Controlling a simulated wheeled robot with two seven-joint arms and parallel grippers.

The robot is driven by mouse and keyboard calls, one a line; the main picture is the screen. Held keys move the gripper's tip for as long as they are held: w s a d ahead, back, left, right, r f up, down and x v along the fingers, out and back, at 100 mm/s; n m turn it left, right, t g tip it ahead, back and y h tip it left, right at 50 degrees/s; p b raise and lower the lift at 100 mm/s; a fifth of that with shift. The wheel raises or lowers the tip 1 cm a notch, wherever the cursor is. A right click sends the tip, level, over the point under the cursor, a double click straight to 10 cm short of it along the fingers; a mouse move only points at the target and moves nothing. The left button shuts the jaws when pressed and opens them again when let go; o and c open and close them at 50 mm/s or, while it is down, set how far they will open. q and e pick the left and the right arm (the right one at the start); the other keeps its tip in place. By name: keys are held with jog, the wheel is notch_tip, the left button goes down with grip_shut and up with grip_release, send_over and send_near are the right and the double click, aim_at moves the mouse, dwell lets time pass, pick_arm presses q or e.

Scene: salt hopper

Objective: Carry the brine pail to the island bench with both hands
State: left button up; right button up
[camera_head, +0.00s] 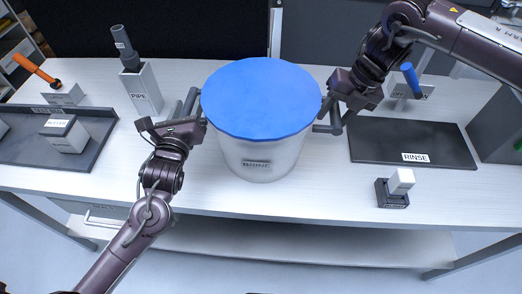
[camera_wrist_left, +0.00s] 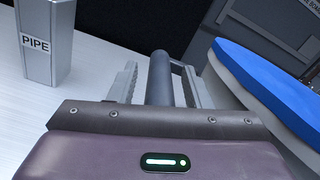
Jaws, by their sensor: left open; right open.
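The brine pail (camera_head: 258,158) is a pale round tub with a flat blue lid (camera_head: 260,97), upright on the white bench. It has a grey bar handle on each side. My left gripper (camera_head: 190,118) is open at the left handle (camera_head: 189,99). In the left wrist view the handle bar (camera_wrist_left: 160,80) lies between the open fingers of my left gripper (camera_wrist_left: 159,88), with the blue lid (camera_wrist_left: 270,85) to the right. My right gripper (camera_head: 332,106) is open at the right handle (camera_head: 327,128); its fingers partly hide the handle, so I cannot tell whether the bar is between them. The island bench is not identifiable.
A pipe holder labelled PIPE (camera_head: 142,90) stands left of the pail, also in the left wrist view (camera_wrist_left: 42,42). A dark tray (camera_head: 25,150) lies far left. A dark RINSE mat (camera_head: 410,142) and a small white-topped block (camera_head: 400,182) are on the right.

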pick_arm(q)
jog(key=shift+s+f, duration=0.1)
jog(key=shift+s, duration=0.2)
pick_arm(e)
jog(key=shift+w+a, duration=0.1)
pick_arm(q)
jog(key=s, duration=1.1)
jog(key=shift+s+a, duration=0.15)
jog(key=shift+s, duration=0.05)
pick_arm(e)
jog(key=v, duration=1.2)
pick_arm(q)
jog(key=shift+s, duration=0.1)
pick_arm(e)
jog(key=shift+f, duration=0.1)
